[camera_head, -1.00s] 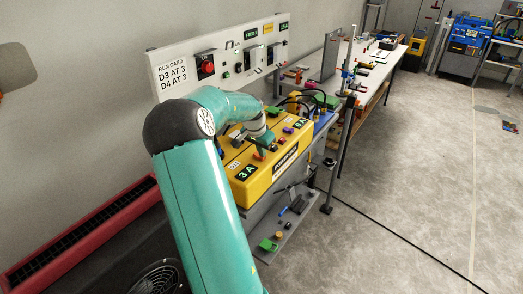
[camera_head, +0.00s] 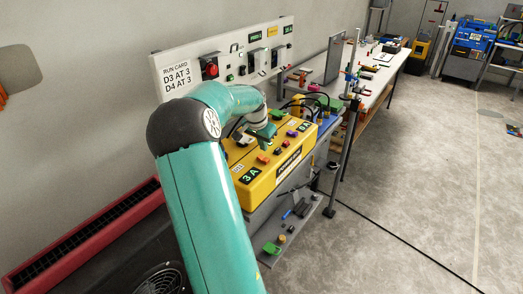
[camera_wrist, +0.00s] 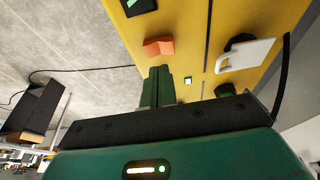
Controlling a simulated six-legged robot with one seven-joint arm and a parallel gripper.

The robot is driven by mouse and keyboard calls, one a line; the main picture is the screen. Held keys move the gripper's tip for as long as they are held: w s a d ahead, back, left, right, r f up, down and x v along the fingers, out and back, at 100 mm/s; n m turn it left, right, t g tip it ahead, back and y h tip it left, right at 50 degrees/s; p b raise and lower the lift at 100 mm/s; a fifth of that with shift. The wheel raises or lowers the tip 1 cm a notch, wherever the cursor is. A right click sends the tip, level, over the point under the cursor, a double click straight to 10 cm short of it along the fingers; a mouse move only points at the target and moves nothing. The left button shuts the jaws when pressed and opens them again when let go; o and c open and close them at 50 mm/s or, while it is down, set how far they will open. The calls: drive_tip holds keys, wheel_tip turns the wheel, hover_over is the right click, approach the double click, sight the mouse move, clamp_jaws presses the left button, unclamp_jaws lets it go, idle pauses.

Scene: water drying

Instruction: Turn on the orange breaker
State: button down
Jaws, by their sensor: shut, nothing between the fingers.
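The yellow power box (camera_head: 262,190) carries a row of coloured breakers on its top. An orange breaker (camera_head: 263,158) sits near its close end, above the 3 A display. In the wrist view the orange breaker (camera_wrist: 158,47) is a tilted rocker on the yellow face, just beyond my fingertips. My gripper (camera_head: 268,133) is over the box top, near this breaker. In the wrist view my gripper's fingers (camera_wrist: 157,75) are together and empty, and a gap to the breaker seems to show.
Other breakers, including a purple one (camera_head: 291,133), stand close along the box. A white lever (camera_wrist: 245,55) is to the right in the wrist view. A wall panel (camera_head: 225,62) with a red knob is behind. A long workbench (camera_head: 375,78) extends back; floor is open on the right.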

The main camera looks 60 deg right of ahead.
drive_tip(key=s+v, duration=0.2)
drive_tip(key=v, duration=0.8)
drive_tip(key=shift+a+r, duration=0.15)
drive_tip(key=shift+r, duration=0.15)
